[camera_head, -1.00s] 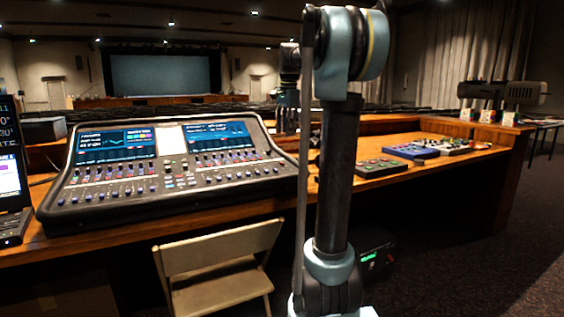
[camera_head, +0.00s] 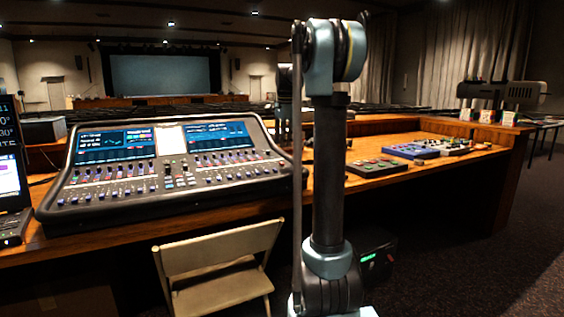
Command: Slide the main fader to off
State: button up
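The mixing desk (camera_head: 125,213) is a wide dark console with two lit blue screens and rows of small faders and knobs, on the left part of the wooden desk. A lower row of faders (camera_head: 180,184) runs across its front. I cannot tell which cap is the main fader or where it is set. My gripper (camera_head: 284,112) hangs behind my upright arm, near the desk's right end. It is small, dark and mostly hidden, so its fingers cannot be made out. I see no clear contact with the console.
A beige folding chair (camera_head: 218,262) stands in front of the mixing desk. A laptop (camera_head: 10,170) is at the left edge. Small control boxes (camera_head: 376,166) and a blue one (camera_head: 411,151) lie on the wooden desk to the right. Carpeted floor is clear at right.

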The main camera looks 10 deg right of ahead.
aim_at(282, 163)
jog(key=f, duration=0.6)
jog(key=w+f, duration=0.1)
jog(key=f, duration=0.2)
jog(key=shift+a, duration=0.15)
